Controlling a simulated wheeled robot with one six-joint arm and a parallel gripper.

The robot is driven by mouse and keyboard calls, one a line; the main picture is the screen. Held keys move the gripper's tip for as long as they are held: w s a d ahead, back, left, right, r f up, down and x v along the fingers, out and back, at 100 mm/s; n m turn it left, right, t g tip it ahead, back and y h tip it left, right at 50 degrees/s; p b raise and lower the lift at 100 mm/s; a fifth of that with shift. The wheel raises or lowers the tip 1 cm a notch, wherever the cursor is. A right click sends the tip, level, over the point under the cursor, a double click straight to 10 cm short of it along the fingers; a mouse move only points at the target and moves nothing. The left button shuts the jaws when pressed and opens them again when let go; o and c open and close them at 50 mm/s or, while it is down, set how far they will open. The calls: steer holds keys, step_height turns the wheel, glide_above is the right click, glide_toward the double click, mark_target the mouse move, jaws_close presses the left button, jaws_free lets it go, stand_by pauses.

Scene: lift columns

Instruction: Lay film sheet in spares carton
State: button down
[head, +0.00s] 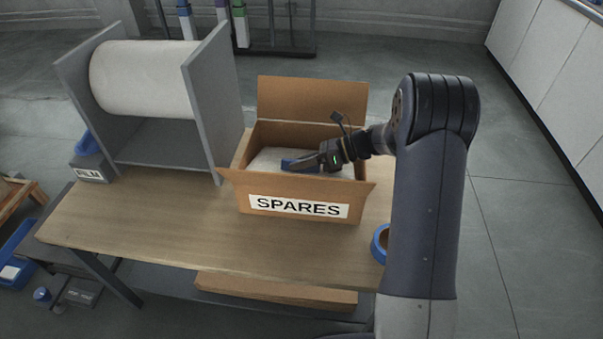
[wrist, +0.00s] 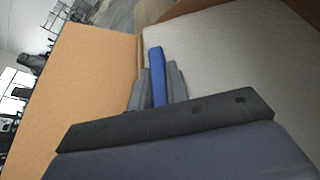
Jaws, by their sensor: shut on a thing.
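The spares carton (head: 244,201) stands open on the table, with a SPARES label on its front and its back flap raised. A pale, whitish sheet (head: 268,158), which looks like the film sheet, is inside the carton. It fills the right side of the wrist view (wrist: 240,65). My gripper (head: 300,165) is inside the carton opening, over the pale sheet. In the wrist view its fingers are shut on a narrow blue strip (wrist: 157,75). I cannot tell whether the strip is part of the sheet. The carton's brown wall (wrist: 90,80) is close on the left.
A large white film roll (head: 140,78) sits between grey side plates left of the carton, beside a small box (head: 92,173) labelled FILM. Blue tape (head: 380,244) lies at the table's right. The wooden table (head: 150,235) is clear in front.

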steer(key=shift+f, duration=1.7)
steer(key=shift+f, duration=0.15)
steer(key=c, duration=1.4)
jaws_free()
steer(key=shift+o, duration=0.2)
steer(key=shift+r, duration=0.2)
steer(key=v, duration=1.2)
steer(key=shift+p, duration=0.3)
